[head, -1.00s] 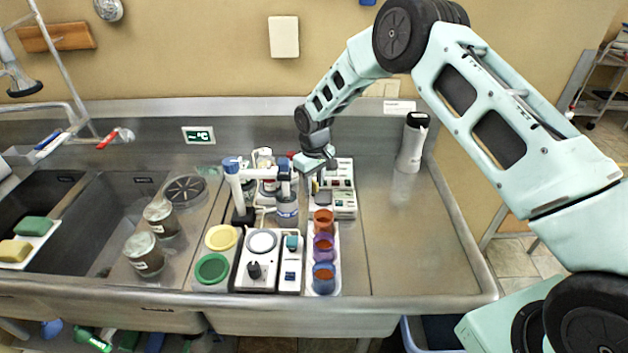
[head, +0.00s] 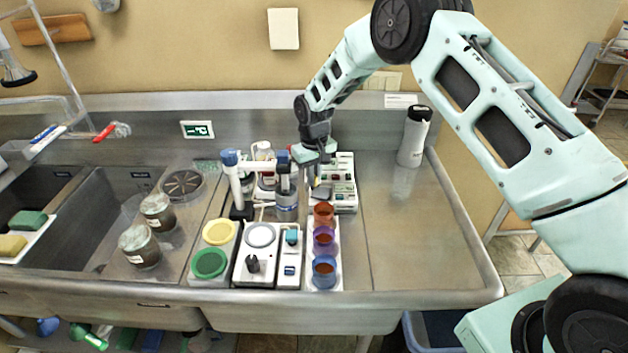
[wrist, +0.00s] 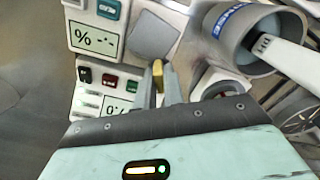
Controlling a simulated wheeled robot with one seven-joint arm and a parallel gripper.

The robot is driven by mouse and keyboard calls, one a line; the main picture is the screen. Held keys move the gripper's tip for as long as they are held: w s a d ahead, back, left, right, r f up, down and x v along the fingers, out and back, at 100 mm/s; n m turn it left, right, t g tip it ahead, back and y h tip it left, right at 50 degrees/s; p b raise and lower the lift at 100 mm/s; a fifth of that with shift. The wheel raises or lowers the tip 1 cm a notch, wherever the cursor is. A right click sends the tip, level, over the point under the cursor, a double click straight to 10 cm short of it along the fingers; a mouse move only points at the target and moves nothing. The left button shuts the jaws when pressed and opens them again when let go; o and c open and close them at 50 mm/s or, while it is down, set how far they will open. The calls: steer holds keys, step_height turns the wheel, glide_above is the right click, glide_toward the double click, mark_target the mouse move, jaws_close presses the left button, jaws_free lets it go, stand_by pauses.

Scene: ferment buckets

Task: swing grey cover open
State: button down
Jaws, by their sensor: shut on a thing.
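The grey cover (head: 321,192) is a small square flap on the white instrument unit, just behind the orange cup. It also shows at the top middle of the wrist view (wrist: 153,37) and looks tilted in the head view. My gripper (wrist: 159,83) is shut on a small brass-coloured tab (wrist: 158,70) beside the cover's near edge. How the tab joins the cover is hidden. In the head view my gripper (head: 313,172) points down over the unit, and its fingers are partly hidden.
A white unit with displays (head: 342,185) stands alongside. A blue-labelled grey container (head: 286,205) is close on the left. Orange (head: 323,213), purple (head: 323,240) and blue (head: 324,271) cups stand in front.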

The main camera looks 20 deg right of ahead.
steer(key=m+b, duration=0.2)
steer(key=m, duration=0.1)
steer(key=shift+f+m, duration=0.1)
steer(key=shift+m, duration=0.2)
steer(key=shift+m+b, duration=0.95)
steer(key=shift+m, duration=1.05)
steer(key=c, duration=1.5)
jaws_free()
steer(key=shift+r, duration=0.2)
step_height(320, 180, up, 17)
steer(key=b, duration=0.3)
steer(key=shift+r+b, duration=0.15)
steer(key=shift+b, duration=0.25)
